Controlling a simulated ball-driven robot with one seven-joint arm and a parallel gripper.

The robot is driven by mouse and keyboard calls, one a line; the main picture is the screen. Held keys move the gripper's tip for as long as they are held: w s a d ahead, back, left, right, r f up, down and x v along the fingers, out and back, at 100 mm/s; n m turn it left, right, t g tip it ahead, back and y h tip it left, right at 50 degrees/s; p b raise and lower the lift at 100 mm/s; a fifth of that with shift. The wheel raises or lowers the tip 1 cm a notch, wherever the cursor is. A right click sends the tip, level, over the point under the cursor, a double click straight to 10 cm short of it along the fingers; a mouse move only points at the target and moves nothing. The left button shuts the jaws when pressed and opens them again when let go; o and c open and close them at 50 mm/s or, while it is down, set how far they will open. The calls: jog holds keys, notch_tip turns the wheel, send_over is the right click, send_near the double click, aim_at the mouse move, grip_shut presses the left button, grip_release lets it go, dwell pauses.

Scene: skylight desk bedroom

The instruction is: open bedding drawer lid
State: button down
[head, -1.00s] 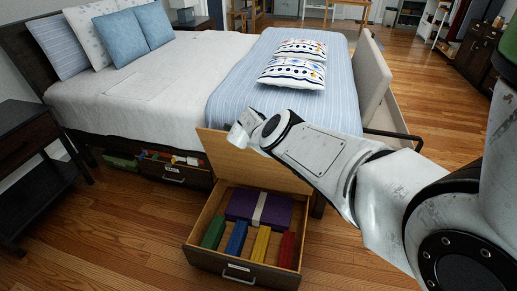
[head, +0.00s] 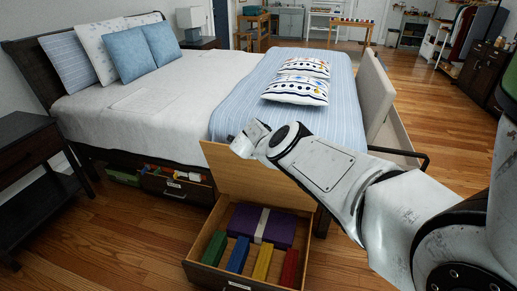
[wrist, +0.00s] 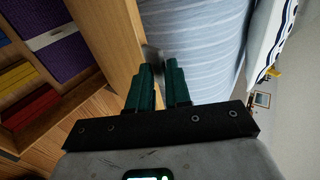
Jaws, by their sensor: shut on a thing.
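The wooden lid (head: 250,174) of the open bedding drawer (head: 203,274) stands raised and steeply tilted at the drawer's bed side. The drawer's inside is open to view, with a purple box (head: 246,224) with a pale band and green, blue, yellow and red blocks in it. In the head view my arm reaches to the lid's upper edge, and my fingers are hidden there. In the wrist view my gripper (wrist: 160,75) has its dark green fingers beside the lid's edge (wrist: 122,42). It is shut on the lid, though the exact contact is hard to see.
The bed with a striped blue blanket (head: 235,85) is right behind the lid. Another filled drawer (head: 178,190) sits under the bed to the left. A dark nightstand (head: 30,152) stands at far left. Wooden floor (head: 120,235) is clear left of the open drawer.

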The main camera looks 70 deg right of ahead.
jog(key=shift+s+d+r, duration=0.25)
jog(key=shift+s+d, duration=0.05)
jog(key=c, duration=1.3)
grip_release()
jog(key=shift+o, duration=0.3)
jog(key=shift+a+f, duration=0.1)
jog(key=shift+w, duration=0.1)
jog(key=shift+a, duration=0.15)
jog(key=p+v, duration=1)
jog(key=p, duration=0.5)
jog(key=shift+a+r+p, duration=0.2)
jog(key=shift+a+p, duration=0.05)
jog(key=shift+p, duration=0.05)
